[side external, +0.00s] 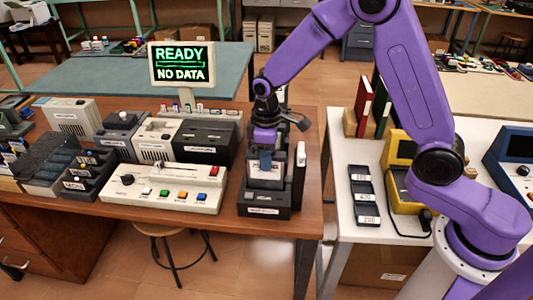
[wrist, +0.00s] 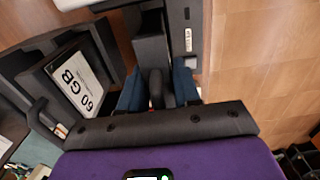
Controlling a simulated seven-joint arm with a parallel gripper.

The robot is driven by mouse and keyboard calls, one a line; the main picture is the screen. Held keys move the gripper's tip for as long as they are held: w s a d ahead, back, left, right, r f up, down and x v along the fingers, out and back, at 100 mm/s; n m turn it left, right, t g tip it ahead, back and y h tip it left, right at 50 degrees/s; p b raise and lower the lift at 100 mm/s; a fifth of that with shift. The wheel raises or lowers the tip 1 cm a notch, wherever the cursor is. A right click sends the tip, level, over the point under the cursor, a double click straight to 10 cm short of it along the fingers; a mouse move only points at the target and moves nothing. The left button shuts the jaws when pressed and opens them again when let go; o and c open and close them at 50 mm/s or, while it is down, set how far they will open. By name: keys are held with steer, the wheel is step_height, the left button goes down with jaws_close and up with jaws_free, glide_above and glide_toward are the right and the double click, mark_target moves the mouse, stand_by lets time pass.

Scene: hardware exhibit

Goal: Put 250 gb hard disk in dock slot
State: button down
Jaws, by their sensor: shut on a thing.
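My gripper (side external: 265,160) points down over a dark dock-like unit (side external: 265,211) at the right end of the wooden table. In the wrist view my blue-tipped gripper (wrist: 158,90) is shut on a narrow dark piece (wrist: 156,82). I cannot tell whether this piece is a disk edge or a part of the unit. A disk with a white label reading "60 GB" (wrist: 80,84) sits tilted in a dark compartment left of the fingers. A pale label also shows below my gripper in the side view.
A screen (side external: 182,64) reads "READY NO DATA". A button console (side external: 160,190) and grey boxes stand to the left. A dark labelled three-part holder (side external: 364,196) lies on the white table, across a gap.

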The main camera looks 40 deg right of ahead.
stand_by(0.3)
steer(key=c, duration=0.7)
jaws_free()
steer(key=shift+r, duration=4)
steer(key=shift+s, duration=0.1)
steer(key=s+d+n, duration=0.1)
steer(key=s+d, duration=0.2)
steer(key=s, duration=0.7)
steer(key=s+d+r+n, duration=0.1)
steer(key=s+d, duration=0.2)
steer(key=s, duration=0.7)
steer(key=s+d+r+n, duration=0.1)
steer(key=s+d, duration=0.2)
steer(key=s, duration=0.7)
steer(key=shift+d+r+n, duration=0.2)
steer(key=shift+r+n, duration=0.05)
steer(key=shift+n, duration=0.05)
